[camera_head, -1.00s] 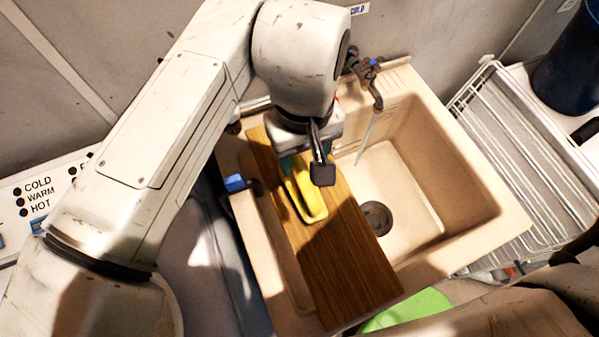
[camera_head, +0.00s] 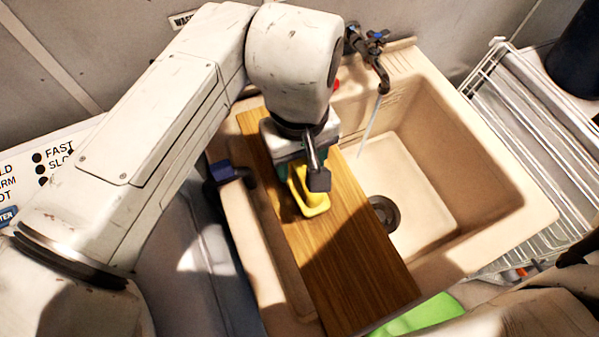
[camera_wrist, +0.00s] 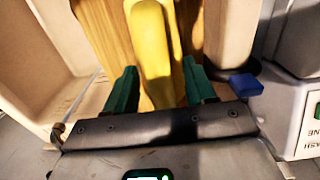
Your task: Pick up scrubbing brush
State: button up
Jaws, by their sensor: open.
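The yellow scrubbing brush (camera_head: 314,203) lies on the wooden board (camera_head: 350,262) laid over the left part of the sink. Its far end is hidden under my gripper (camera_head: 298,170) in the head view. In the wrist view, the yellow brush (camera_wrist: 152,45) runs lengthwise between the two teal fingers of my gripper (camera_wrist: 159,68). The fingers are apart, one on each side of it. I cannot tell whether either finger touches it.
The beige sink (camera_head: 427,185) has an open basin right of the board, with a dark drain (camera_head: 384,211). A tap (camera_head: 372,62) stands at the back. A wire rack (camera_head: 505,130) is at the right. A green object (camera_head: 425,315) lies by the sink's front.

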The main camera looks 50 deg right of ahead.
grip_shut()
dwell(0.5)
jog(key=shift+r+p, duration=0.25)
jog(key=shift+p, duration=0.05)
